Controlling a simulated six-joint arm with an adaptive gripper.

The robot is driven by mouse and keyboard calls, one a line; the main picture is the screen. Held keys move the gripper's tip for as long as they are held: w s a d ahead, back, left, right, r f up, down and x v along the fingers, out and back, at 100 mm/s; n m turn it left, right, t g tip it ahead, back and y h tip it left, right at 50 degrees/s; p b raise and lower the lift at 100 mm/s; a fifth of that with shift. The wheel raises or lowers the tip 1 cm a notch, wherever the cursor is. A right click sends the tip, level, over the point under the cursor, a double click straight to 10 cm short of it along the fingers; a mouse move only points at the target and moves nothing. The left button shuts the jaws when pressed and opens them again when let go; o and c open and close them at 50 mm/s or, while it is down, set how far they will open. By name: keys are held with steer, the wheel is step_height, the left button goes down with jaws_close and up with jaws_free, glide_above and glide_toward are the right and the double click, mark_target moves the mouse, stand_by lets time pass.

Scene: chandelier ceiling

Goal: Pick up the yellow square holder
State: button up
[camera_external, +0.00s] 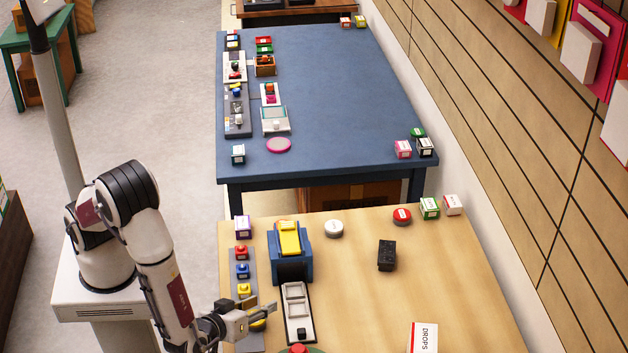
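A yellow square-edged piece (289,238) sits on top of a blue block-shaped stand (305,262) near the table's left side. It is the largest yellow thing in view, but I cannot tell for sure that it is the holder. A smaller yellow piece (244,290) stands on a grey strip at the left edge, and another yellow piece (258,324) shows just below my gripper. My gripper (264,304) is at the table's front left, in front of the blue stand and apart from it. Its fingers appear spread, with nothing visible between them.
A grey strip (246,272) holds red, blue and yellow pieces. A white-framed tray (297,312) lies right of my gripper. A black block (387,256), a white round container (334,229) and a DROPS box (423,338) stand farther right. The wooden table's middle is mostly clear.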

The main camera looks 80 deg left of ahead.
mark_target(244, 283)
steer(key=s+y, duration=0.1)
steer(key=s, duration=0.1)
steer(key=s+a+f+y, duration=0.1)
steer(key=s, duration=0.1)
steer(key=s+m+t+y, duration=0.1)
steer(key=s, duration=0.1)
steer(key=shift+a+f+y, duration=0.2)
steer(key=shift+f+y, duration=0.1)
steer(key=shift+f, duration=0.1)
steer(key=shift+s+a+f+m+t+y, duration=0.1)
steer(key=shift+s+m+t+y, duration=0.2)
steer(key=shift+s, duration=0.5)
steer(key=shift+s+a+f+m+t+y, duration=0.1)
steer(key=shift+s+m+t+y, duration=0.1)
steer(key=shift+s+t+y, duration=0.4)
steer(key=shift+s, duration=0.1)
steer(key=shift+x, duration=1.2)
steer(key=shift+f, duration=0.1)
steer(key=shift+a, duration=0.1)
steer(key=shift+w+a+f, duration=0.2)
steer(key=shift+w+a, duration=0.2)
steer(key=shift+a, duration=0.25)
steer(key=shift+w+a+f, duration=0.15)
steer(key=shift+w+a, duration=0.3)
steer(key=shift+a, duration=0.25)
steer(key=shift+x, duration=0.95)
